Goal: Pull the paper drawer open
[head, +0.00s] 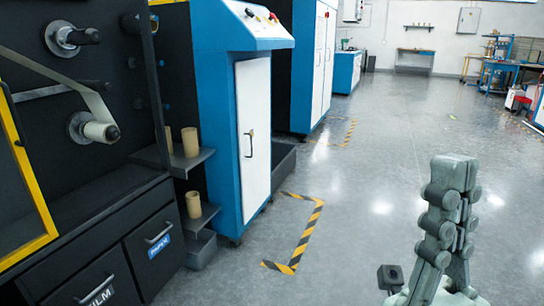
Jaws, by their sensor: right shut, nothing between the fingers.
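The paper drawer (165,264) is a dark front low on the black machine at the left, with a blue PAPER label (159,246) and a silver bar handle (158,234). It looks closed, roughly flush with the film drawer beside it. My right gripper (454,162) stands upright at the lower right, fingers pointing up and closed together, with nothing between them. It is well to the right of the drawer, over open floor, and does not touch the handle. My left gripper is not in view.
The film drawer (96,284) is left of the paper drawer. Small shelves (203,217) with cardboard cores (193,204) jut out to its right. A blue cabinet (216,130) with a white door stands beyond. The grey floor (345,215) between the machine and my right gripper is clear.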

